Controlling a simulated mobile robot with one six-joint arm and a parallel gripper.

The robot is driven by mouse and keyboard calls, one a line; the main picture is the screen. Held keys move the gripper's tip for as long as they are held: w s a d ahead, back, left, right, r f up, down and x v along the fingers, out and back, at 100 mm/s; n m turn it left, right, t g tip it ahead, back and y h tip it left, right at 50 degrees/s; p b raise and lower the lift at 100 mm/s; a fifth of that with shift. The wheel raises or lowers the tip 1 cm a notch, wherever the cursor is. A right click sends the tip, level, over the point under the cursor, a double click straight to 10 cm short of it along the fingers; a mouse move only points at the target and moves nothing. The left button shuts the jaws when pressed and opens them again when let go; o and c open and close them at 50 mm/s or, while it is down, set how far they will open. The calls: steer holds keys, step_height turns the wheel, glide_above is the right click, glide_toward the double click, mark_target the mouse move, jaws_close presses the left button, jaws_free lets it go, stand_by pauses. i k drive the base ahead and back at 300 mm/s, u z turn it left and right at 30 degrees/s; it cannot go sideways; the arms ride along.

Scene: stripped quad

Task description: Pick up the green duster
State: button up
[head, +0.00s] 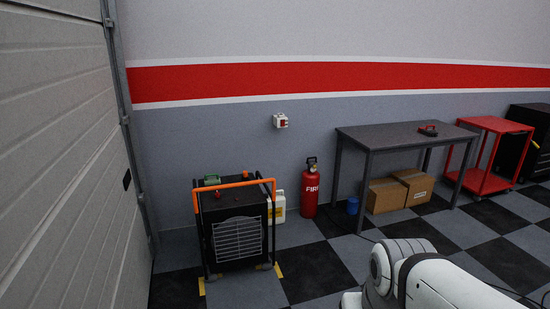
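Part of my white arm shows at the bottom right, well apart from the machine. My gripper is not in view.
A roller door stands at the left. A white jug (279,207) and a red fire extinguisher (310,189) stand right of the machine. A grey table (390,135) has boxes (386,196) and a blue bin (353,206) below. A red cart (487,183) stands further right. Checkered floor in front is clear.

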mark_target(214, 181)
steer(key=z, duration=0.15)
steer(key=i, duration=1.7)
steer(key=u, duration=0.55)
steer(key=i, duration=1.6)
steer(key=u, duration=0.65)
steer(key=i, duration=0.5)
steer(key=u, duration=0.2)
steer(key=k, duration=0.7)
steer(key=u, duration=0.2)
steer(key=i, duration=0.75)
steer(key=z, duration=0.1)
